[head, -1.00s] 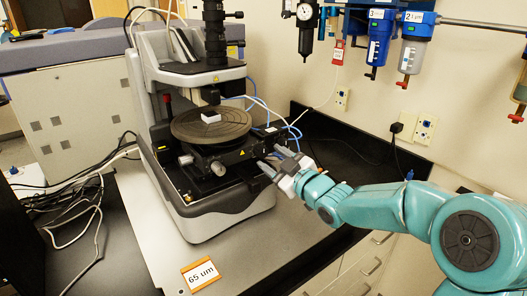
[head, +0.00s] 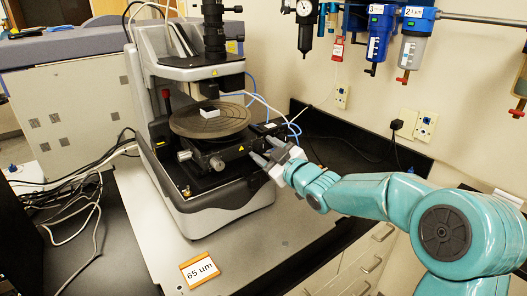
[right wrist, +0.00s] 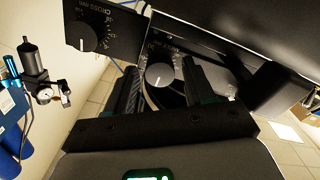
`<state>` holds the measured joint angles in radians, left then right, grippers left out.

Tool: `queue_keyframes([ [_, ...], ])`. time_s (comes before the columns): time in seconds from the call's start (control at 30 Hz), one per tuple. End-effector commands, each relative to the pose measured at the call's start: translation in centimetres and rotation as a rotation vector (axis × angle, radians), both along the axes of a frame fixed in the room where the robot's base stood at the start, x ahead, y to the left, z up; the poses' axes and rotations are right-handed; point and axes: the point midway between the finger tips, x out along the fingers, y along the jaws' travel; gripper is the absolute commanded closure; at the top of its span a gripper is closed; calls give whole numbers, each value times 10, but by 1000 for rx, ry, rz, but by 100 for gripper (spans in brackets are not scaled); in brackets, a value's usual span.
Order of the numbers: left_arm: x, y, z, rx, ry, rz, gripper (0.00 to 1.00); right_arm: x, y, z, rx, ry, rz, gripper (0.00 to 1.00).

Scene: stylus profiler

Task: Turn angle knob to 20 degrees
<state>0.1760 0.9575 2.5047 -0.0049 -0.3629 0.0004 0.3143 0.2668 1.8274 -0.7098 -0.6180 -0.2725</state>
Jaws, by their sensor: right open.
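In the right wrist view a round black knob (right wrist: 158,74) with a white pointer line shows between my right gripper's fingers. The pointer aims toward the bottom of that picture. The scale lettering around the knob is too small to read. My right gripper (right wrist: 160,88) is open, with one dark finger on each side of the knob; I cannot tell whether either finger touches it. In the head view my right gripper (head: 267,151) is at the right side of the stylus profiler (head: 218,206), below its round stage (head: 183,127), and hides the knob. My left gripper is not in view.
A second knob (right wrist: 86,38), on a panel marked "CROSS mm", sits close by in the right wrist view. Cables (head: 85,195) lie left of the profiler. A "65 um" label (head: 201,270) lies in front. Filters (head: 416,35) hang on the wall.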

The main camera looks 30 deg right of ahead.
Motion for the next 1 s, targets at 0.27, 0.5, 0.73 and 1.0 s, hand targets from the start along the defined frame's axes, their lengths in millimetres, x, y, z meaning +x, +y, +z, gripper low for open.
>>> queue_keyframes([
  [0.27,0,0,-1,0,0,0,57,0,0,0,0,0,0,57],
  [0.5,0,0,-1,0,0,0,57,0,0,0,35,2,1,100],
  [0.73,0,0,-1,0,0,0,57,0,0,0,520,40,1,100],
  [1.0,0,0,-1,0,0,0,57,0,0,0,508,40,0,41],
])
